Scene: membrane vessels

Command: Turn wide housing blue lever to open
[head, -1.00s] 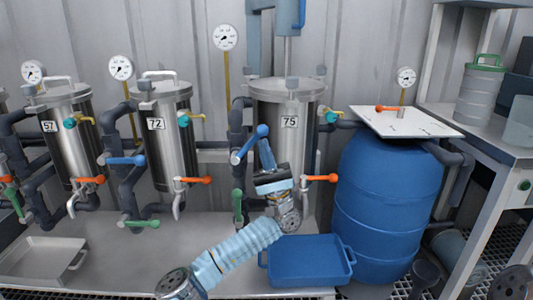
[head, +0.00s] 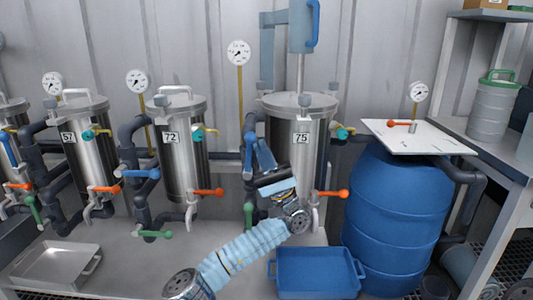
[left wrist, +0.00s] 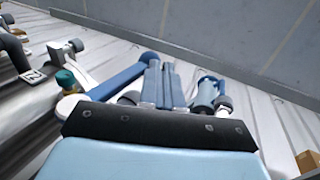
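The wide housing (head: 315,145) is the steel vessel labelled 75. Its blue lever (head: 249,155) stands nearly upright on the dark pipe at its left side. My left gripper (head: 264,153) is just right of the lever, in front of the housing, fingers pointing up. Its fingers (left wrist: 164,85) look shut together with nothing between them. In the left wrist view a blue bar that looks like the lever (left wrist: 122,82) lies slanted just left of the fingers. I cannot tell whether they touch. My right gripper is not in view.
An orange lever (head: 335,194) and a green lever (head: 248,213) sit low on the housing. Vessels 72 (head: 182,150) and 57 (head: 88,150) stand to the left. A blue tray (head: 315,290) lies below, a blue barrel (head: 393,215) at right.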

